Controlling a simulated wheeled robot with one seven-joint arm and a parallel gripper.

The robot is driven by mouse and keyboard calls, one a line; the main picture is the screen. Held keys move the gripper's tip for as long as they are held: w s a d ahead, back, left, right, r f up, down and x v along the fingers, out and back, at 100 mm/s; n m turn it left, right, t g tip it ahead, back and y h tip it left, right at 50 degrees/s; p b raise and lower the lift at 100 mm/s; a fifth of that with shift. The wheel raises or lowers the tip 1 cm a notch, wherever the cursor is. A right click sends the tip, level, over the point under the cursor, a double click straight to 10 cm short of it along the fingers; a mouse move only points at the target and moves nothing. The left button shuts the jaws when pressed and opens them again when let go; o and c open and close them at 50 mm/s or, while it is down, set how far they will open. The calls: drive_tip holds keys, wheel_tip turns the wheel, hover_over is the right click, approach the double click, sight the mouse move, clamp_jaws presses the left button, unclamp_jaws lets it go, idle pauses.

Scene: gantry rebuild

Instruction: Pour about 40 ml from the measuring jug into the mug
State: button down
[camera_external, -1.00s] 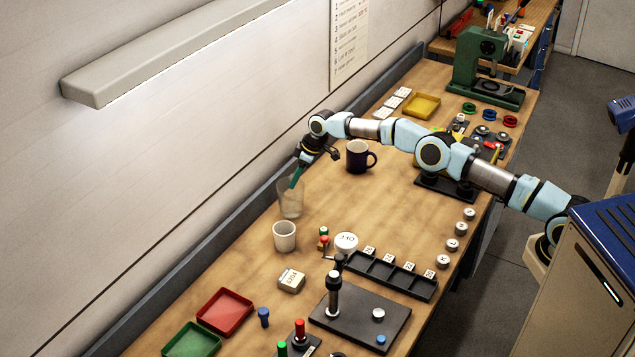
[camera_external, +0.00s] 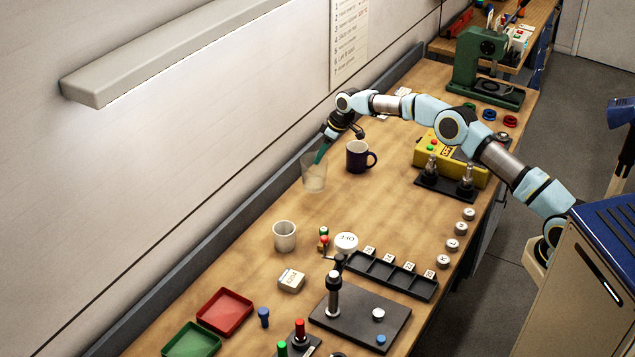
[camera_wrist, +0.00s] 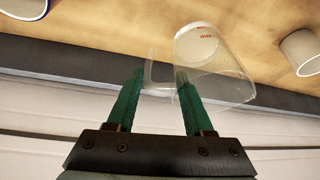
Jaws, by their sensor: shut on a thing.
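The clear measuring jug (camera_external: 314,180) is in my gripper (camera_external: 319,155), left of the mug in the outside view. In the wrist view my gripper (camera_wrist: 158,85) has its green fingers on either side of the jug's handle, and the jug (camera_wrist: 225,85) shows red markings. The jug looks close to upright; its liquid level cannot be read. The dark purple mug (camera_external: 356,162) stands upright on the bench, its handle to the right and its inside pale. The jug and mug are apart. Part of the mug's rim (camera_wrist: 24,12) shows at the wrist view's top left.
A white cup (camera_external: 285,236) stands on the bench nearer the camera. The yellow box (camera_external: 455,160) and a black fixture (camera_external: 445,187) lie right of the mug. The wall and bench's raised back edge (camera_external: 262,205) run along the left. The wood around the mug is mostly clear.

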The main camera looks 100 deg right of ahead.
drive_tip(key=s+d+r+m+g+h, duration=0.1)
drive_tip(key=s+d+r+m, duration=0.15)
drive_tip(key=s, duration=0.75)
drive_tip(key=s+d+r+m+b, duration=0.15)
drive_tip(key=s+d, duration=0.25)
drive_tip(key=s, duration=0.6)
drive_tip(key=s+d+r+m+g+h, duration=0.1)
drive_tip(key=s+d+r+m, duration=0.15)
drive_tip(key=s, duration=0.85)
drive_tip(key=s+d+p+x, duration=0.1)
drive_tip(key=p+x, duration=0.1)
drive_tip(key=x, duration=0.9)
drive_tip(key=shift+s+m+p, duration=0.2)
drive_tip(key=shift+m+p, duration=0.1)
drive_tip(key=shift+m, duration=0.05)
drive_tip(key=shift+d+r, duration=0.15)
